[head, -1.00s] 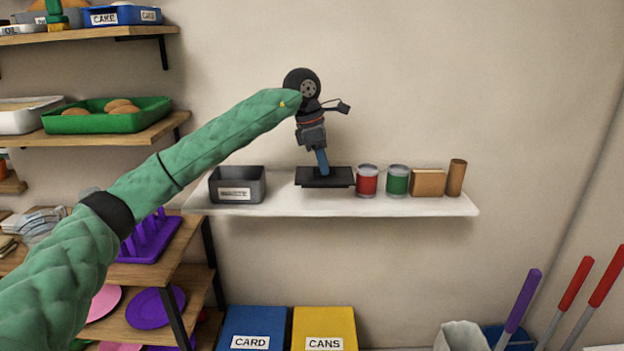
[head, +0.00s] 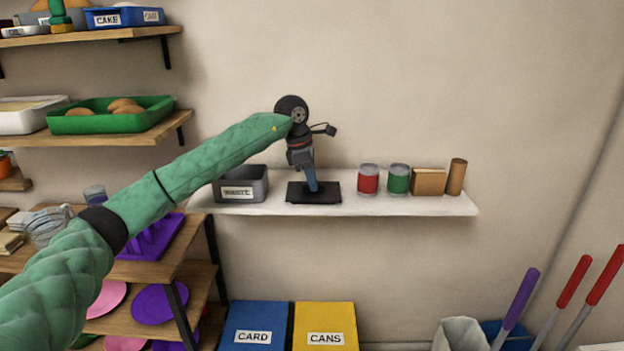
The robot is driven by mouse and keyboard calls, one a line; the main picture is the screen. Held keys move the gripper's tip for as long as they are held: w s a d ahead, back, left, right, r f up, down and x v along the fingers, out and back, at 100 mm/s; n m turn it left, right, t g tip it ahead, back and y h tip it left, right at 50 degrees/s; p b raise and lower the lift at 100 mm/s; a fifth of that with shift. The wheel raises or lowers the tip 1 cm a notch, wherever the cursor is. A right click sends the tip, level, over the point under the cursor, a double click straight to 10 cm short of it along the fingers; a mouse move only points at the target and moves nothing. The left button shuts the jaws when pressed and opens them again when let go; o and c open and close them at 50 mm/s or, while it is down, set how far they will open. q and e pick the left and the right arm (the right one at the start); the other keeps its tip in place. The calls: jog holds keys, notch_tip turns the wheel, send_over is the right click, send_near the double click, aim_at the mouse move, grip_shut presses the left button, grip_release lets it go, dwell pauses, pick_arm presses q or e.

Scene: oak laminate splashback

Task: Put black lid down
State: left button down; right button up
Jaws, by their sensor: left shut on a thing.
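The black lid (head: 327,194) is a flat dark rectangle at the white wall shelf, between the grey waste box and the red can. My left gripper (head: 311,184) points down from above and is shut on the lid at its middle. The lid looks level and low over the shelf's front part; I cannot tell whether it touches the shelf. The gripper's fingertips are small and partly merge with the lid. My right gripper is not in view.
The white shelf (head: 420,207) also holds the grey waste box (head: 240,191) on the left, and a red can (head: 368,180), a green can (head: 398,180), a tan box (head: 428,182) and a brown cylinder (head: 456,177) on the right. Blue and yellow bins stand below.

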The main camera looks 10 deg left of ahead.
aim_at(301, 190)
pick_arm(q)
jog(key=shift+f, duration=0.15)
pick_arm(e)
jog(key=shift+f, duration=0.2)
pick_arm(q)
jog(key=c, duration=1.4)
grip_release()
jog(key=shift+c, duration=0.2)
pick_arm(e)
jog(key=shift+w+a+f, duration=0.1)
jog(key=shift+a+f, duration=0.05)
